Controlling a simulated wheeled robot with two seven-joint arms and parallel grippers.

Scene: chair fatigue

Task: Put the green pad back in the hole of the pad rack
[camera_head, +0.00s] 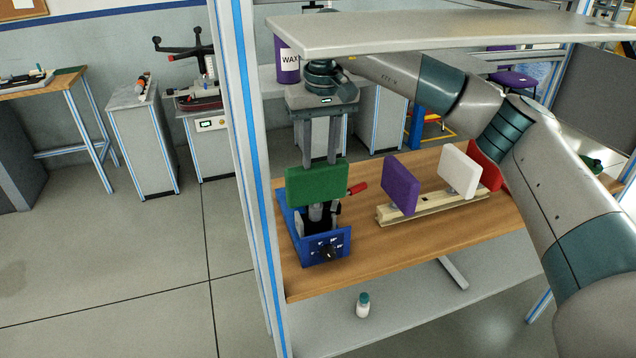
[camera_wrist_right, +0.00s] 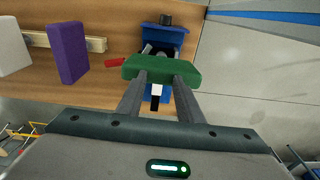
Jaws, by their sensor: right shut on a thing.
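My right gripper (camera_head: 320,160) reaches down from above and is shut on the green pad (camera_head: 317,184). The pad is upright over a blue device on the wooden table; I cannot tell whether they touch. In the right wrist view the green pad (camera_wrist_right: 160,69) lies across my fingertips (camera_wrist_right: 158,82). The pad rack (camera_head: 430,207) is a pale rail to the right of the device, holding a purple pad (camera_head: 400,185), a white pad (camera_head: 458,171) and a red pad (camera_head: 487,165). The rack's empty hole cannot be made out. My left gripper is not in view.
The blue device (camera_head: 330,247) has a dial on its front and a red handle (camera_head: 357,188) at its right. A shelf board (camera_head: 430,32) hangs above the table, and a blue-striped post (camera_head: 245,150) stands at left. Bare table (camera_head: 440,245) lies before the rack.

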